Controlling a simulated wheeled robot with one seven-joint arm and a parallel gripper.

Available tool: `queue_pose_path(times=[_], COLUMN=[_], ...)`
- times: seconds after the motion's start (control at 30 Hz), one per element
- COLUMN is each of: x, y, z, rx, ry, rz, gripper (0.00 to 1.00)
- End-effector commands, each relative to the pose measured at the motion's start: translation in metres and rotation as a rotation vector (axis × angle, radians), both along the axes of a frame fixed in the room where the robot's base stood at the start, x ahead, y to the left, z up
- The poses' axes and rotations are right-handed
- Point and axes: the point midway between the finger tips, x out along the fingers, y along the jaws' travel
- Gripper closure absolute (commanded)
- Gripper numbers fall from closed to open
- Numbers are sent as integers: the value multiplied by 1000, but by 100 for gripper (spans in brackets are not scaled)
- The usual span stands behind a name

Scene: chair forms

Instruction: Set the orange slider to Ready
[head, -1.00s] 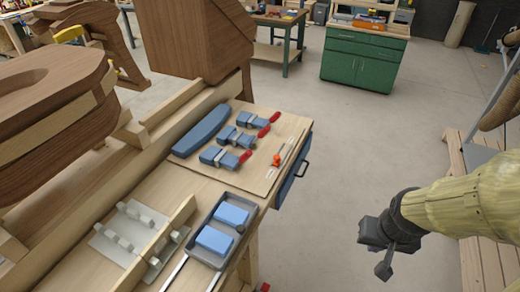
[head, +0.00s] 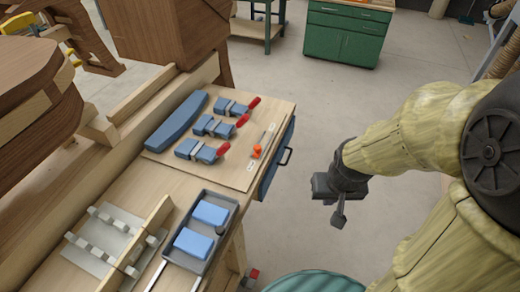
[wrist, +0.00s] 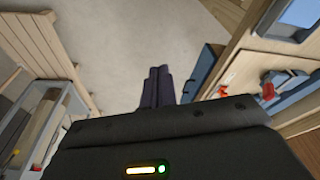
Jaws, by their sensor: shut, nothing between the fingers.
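The orange slider (head: 257,151) sits on a thin track on a light wooden board (head: 225,172), by the board's right edge. It is nearer the track's front end. A small white label lies at each end of the track; their words are too small to read. My gripper (head: 338,221) hangs over the floor, to the right of the bench and apart from the slider. In the wrist view its fingers (wrist: 157,86) are together and empty. An orange-red piece there (wrist: 228,82), right of the fingers, looks like the slider.
Several blue clamps with red handles (head: 210,126) and a blue curved block (head: 177,120) lie left of the slider. A grey tray (head: 191,250) with blue blocks stands in front. A blue drawer (head: 275,160) with a dark handle is below the board. Open floor lies right.

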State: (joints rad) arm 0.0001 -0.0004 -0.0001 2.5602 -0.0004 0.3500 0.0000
Motion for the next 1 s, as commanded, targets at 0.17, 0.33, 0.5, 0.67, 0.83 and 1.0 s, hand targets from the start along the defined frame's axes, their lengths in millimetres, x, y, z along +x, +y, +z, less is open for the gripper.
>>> queue_pose_path(times=[0.17, 0.33, 0.5, 0.67, 0.83, 1.0], x=[15, 63, 125, 169, 191, 192], y=[-2, -4, 13, 48, 93, 120], z=[2, 5, 4, -3, -21, -35], rx=[-34, -132, -224, -257, -232, -185], ry=[-27, -120, -248, -355, -438, -474], rz=[60, 268, 585, 912, 1260, 1479], gripper=[100, 100, 100, 100, 100, 100])
